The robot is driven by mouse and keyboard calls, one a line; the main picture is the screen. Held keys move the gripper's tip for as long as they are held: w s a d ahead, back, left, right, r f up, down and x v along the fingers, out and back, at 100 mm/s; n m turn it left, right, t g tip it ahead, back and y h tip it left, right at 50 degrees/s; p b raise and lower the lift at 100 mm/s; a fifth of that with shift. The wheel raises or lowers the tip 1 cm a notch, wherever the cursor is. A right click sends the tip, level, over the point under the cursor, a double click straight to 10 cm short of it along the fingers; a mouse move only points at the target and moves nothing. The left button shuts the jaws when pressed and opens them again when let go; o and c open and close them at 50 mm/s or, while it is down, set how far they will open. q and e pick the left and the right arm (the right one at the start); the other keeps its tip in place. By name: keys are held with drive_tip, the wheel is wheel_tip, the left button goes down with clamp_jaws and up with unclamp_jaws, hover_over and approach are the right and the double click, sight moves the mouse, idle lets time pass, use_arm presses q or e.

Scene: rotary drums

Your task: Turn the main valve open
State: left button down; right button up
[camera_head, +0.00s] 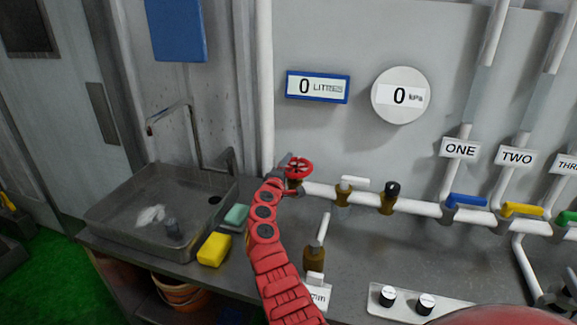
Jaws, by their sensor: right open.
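The main valve appears to be the red round handwheel (298,167) at the left end of the white horizontal pipe, near the wall. My right arm, red and jointed, reaches up from the bottom middle. My right gripper (284,172) is open at the left side of the handwheel. It overlaps the wheel's edge in the picture; I cannot tell whether it touches. The fingers are small and partly hidden. My left gripper is not in view. The litres display (318,87) reads 0, and the round kPa gauge (400,96) reads 0.
A white-handled valve (346,190) and a black-topped fitting (389,197) sit along the pipe. Blue (467,200), yellow (522,209) and green levers follow at right. A metal sink (130,205), yellow sponge (214,249) and knob panel (408,301) are on the counter.

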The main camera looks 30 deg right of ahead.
drive_tip(key=shift+w+d, duration=0.25)
drive_tip(key=shift+d, duration=0.1)
clamp_jaws()
